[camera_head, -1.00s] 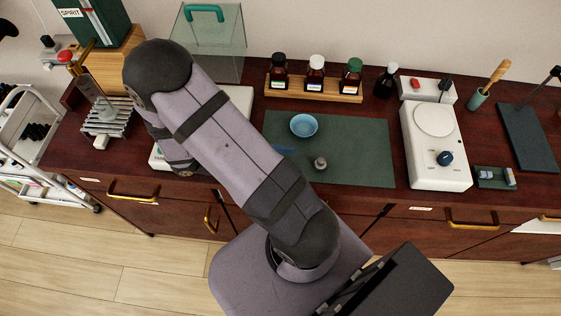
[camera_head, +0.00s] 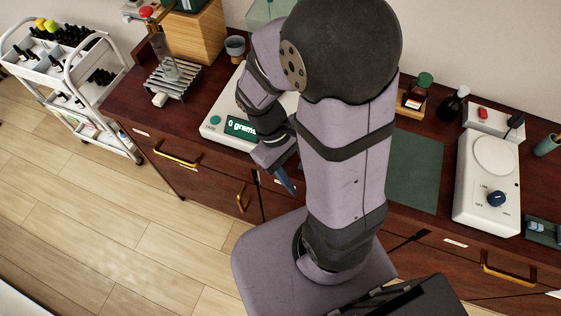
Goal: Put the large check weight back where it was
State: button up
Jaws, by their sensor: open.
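My gripper (camera_head: 286,181) hangs low in front of the digital balance (camera_head: 212,133), near the counter's front edge. A blue finger points down, and I see nothing held in it. The gripper is open. The balance display (camera_head: 242,127) reads "0 grams". The blue dish is also hidden.
A white stirrer (camera_head: 487,180) with a dark knob stands right of the mat. A wire rack (camera_head: 173,80) with glassware and a small grey cup (camera_head: 235,47) stand left of and behind the balance. Bottles (camera_head: 453,104) stand at the back. Drawer handles (camera_head: 177,154) stick out in front.

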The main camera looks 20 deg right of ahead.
jog(key=shift+w+a+r+m+t+y, duration=0.7)
jog(key=shift+w+a+m+t, duration=0.15)
jog(key=shift+a+m+t, duration=0.15)
jog(key=shift+w+a+r+m+t+y, duration=0.7)
jog(key=shift+w+a+m+t, duration=0.2)
jog(key=shift+m, duration=0.1)
